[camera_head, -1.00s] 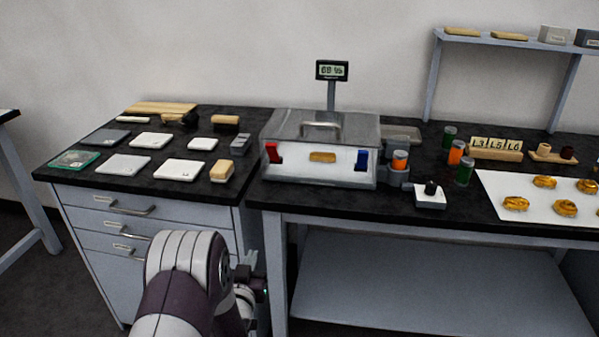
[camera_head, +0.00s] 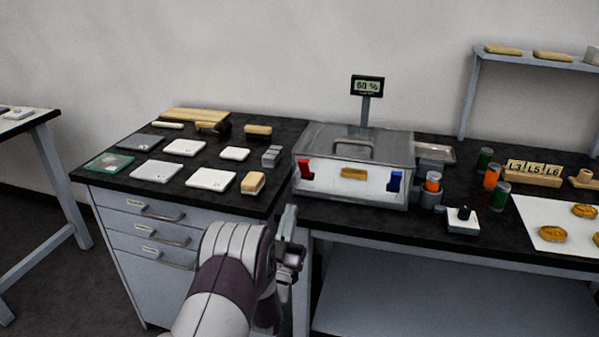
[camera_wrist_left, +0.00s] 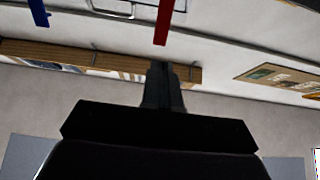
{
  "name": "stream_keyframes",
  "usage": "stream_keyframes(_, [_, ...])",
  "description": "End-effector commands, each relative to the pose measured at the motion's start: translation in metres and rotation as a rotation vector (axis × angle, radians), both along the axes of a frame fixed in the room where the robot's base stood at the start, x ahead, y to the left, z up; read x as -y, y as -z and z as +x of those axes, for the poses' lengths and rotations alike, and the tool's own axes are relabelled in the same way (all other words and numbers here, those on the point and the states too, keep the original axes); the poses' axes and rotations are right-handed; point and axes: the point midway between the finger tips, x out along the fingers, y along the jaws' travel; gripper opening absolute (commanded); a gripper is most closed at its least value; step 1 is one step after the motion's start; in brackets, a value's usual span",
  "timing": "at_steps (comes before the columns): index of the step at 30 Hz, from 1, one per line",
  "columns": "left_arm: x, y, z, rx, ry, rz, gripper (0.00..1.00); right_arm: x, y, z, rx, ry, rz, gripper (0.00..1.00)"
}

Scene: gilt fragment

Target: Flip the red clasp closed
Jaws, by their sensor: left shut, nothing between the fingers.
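A metal box (camera_head: 340,190) with a grey lid (camera_head: 390,151) and a top handle stands on the dark bench. The red clasp (camera_head: 306,170) is at the left of its front, and the blue clasp (camera_head: 395,181) is at the right. My left gripper (camera_head: 290,214) is shut and empty. It points up in front of the bench edge, below and left of the red clasp, apart from it. In the left wrist view its fingers (camera_wrist_left: 163,86) appear below the red clasp (camera_wrist_left: 164,22), with the blue clasp (camera_wrist_left: 38,12) farther left. My right gripper is out of view.
A wooden block (camera_head: 253,184) and several white plates lie left of the box. An orange-topped jar (camera_head: 433,182) and a switch box (camera_head: 463,221) stand to its right. A display (camera_head: 367,86) rises behind. The bench front edge lies close to my arm.

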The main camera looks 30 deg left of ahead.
Motion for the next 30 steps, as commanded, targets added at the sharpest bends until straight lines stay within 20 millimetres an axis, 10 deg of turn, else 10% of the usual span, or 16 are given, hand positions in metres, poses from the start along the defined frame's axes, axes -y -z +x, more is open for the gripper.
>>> stream_keyframes(13, [-0.016,-0.048,0.068,0.000,0.000,0.000,0.00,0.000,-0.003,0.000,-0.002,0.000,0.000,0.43])
stream_keyframes(30, [-0.019,-0.055,0.078,-0.005,-0.001,-0.002,0.00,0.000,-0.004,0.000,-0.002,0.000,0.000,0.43])
